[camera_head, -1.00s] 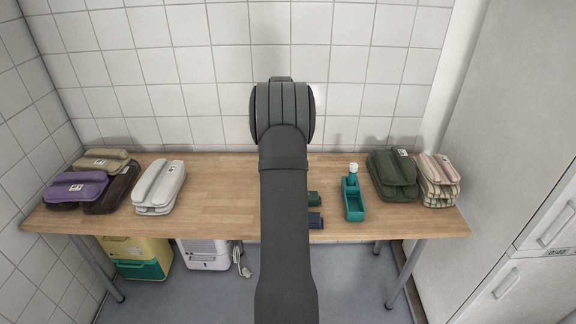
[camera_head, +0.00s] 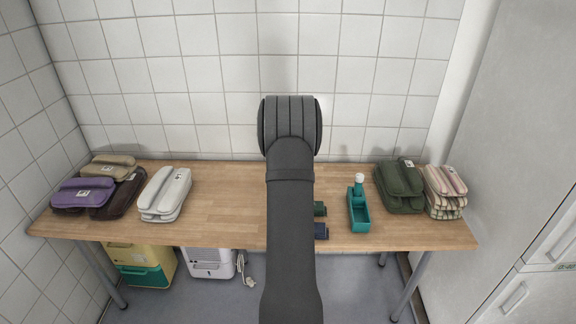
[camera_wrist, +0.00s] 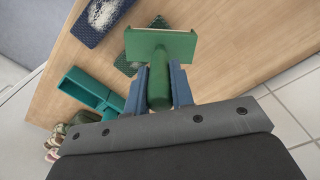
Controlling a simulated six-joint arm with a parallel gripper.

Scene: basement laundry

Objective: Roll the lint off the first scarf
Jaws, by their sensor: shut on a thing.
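My gripper (camera_wrist: 160,88) is shut on the handle of a green T-shaped tool (camera_wrist: 162,45) with a wide flat head. In the head view my arm hides both gripper and tool. Beyond the tool in the wrist view, a dark green cloth (camera_wrist: 128,66) with pale specks lies on the table, partly covered by the tool. A navy cloth (camera_wrist: 103,20) with a dense patch of pale specks lies beside it. In the head view the green cloth (camera_head: 320,208) and navy cloth (camera_head: 321,231) show only partly, right of my arm. The tool looks apart from both cloths.
A teal open holder (camera_head: 359,212) with a white-topped post stands right of the cloths. Folded green (camera_head: 400,187) and striped (camera_head: 443,190) textiles lie at right. White (camera_head: 165,194), purple (camera_head: 82,194), brown and tan ones lie at left.

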